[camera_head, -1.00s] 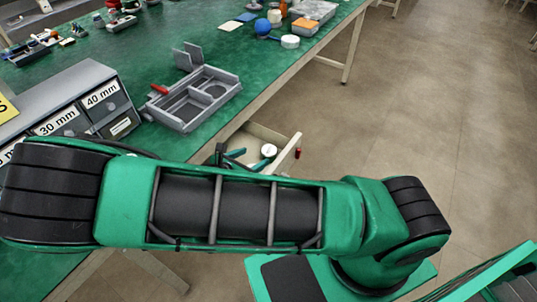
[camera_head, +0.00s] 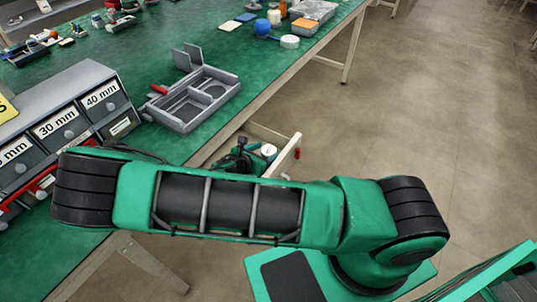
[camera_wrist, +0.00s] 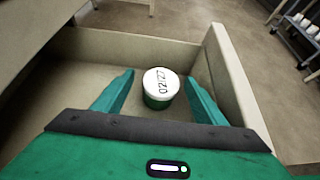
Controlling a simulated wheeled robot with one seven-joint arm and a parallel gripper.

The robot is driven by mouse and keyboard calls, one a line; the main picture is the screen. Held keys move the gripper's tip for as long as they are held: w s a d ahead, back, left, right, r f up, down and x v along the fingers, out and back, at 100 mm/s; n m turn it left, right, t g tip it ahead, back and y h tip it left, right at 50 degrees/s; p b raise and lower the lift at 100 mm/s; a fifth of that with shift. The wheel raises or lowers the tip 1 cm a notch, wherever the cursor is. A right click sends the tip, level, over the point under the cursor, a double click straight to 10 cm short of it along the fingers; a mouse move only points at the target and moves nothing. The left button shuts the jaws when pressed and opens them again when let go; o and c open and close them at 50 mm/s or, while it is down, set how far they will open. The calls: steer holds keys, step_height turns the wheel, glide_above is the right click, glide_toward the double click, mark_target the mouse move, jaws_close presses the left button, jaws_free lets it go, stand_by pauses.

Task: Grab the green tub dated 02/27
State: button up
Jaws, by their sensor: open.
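The green tub (camera_wrist: 159,88) has a white lid marked 02/27. In the wrist view it stands upright inside an open beige drawer (camera_wrist: 235,75), near the drawer's right wall. My gripper (camera_wrist: 160,95) is open, with one green finger on each side of the tub; I cannot tell whether either finger touches it. In the head view the tub's white lid (camera_head: 268,150) shows in the drawer under the table edge, beside my gripper, and my arm hides part of the drawer.
The green table (camera_head: 150,55) holds a grey divided tray (camera_head: 192,97) and a cabinet of small drawers (camera_head: 62,122) labelled in millimetres. The drawer walls stand close around my gripper.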

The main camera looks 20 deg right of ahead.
steer(key=c, duration=1.2)
steer(key=shift+r, duration=0.15)
